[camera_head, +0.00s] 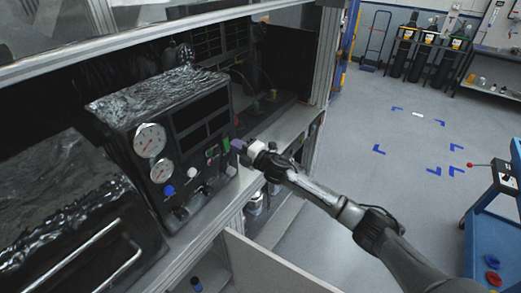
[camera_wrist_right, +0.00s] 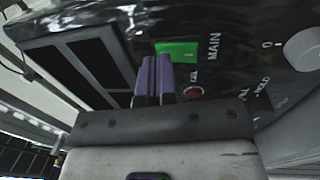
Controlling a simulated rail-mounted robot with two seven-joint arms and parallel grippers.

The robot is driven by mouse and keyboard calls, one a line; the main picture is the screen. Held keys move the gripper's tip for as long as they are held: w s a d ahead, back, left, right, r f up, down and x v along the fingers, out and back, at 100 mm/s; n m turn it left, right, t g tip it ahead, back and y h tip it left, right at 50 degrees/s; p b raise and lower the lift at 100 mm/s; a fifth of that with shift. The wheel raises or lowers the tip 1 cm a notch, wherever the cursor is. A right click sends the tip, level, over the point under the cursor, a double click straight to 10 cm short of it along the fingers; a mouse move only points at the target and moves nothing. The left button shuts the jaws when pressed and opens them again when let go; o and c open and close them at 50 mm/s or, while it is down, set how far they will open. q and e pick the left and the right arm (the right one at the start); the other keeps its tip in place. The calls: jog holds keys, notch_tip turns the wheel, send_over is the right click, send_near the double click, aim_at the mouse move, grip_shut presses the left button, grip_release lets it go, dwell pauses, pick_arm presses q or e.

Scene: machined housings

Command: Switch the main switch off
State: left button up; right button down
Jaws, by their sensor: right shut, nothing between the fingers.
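The main switch is a green rocker beside the word MAIN in the right wrist view (camera_wrist_right: 177,49). In the head view it is a small green patch (camera_head: 226,145) at the right edge of the dark control box's front (camera_head: 188,150). My right gripper (camera_head: 237,145) is at that edge, in front of the panel. Its purple fingers (camera_wrist_right: 153,74) are closed together and empty. In the right wrist view they overlap the left and lower part of the green switch; I cannot tell whether they touch it. My left gripper is not in view.
The panel carries two round gauges (camera_head: 150,140), dark displays (camera_head: 200,111), a blue knob (camera_head: 169,191) and a white knob (camera_wrist_right: 303,48). A red button (camera_wrist_right: 193,93) is close to the fingers. A metal post (camera_head: 322,60) stands right of the bench. Open floor lies beyond.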

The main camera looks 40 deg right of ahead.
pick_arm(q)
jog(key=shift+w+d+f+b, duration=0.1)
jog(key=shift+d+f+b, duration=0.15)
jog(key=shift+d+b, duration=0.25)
pick_arm(e)
jog(key=s+d+r, duration=0.1)
jog(key=s+d, duration=0.1)
jog(key=s, duration=1)
jog(key=shift+r, duration=0.2)
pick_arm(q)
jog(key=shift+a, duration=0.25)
pick_arm(e)
jog(key=shift+d, duration=0.1)
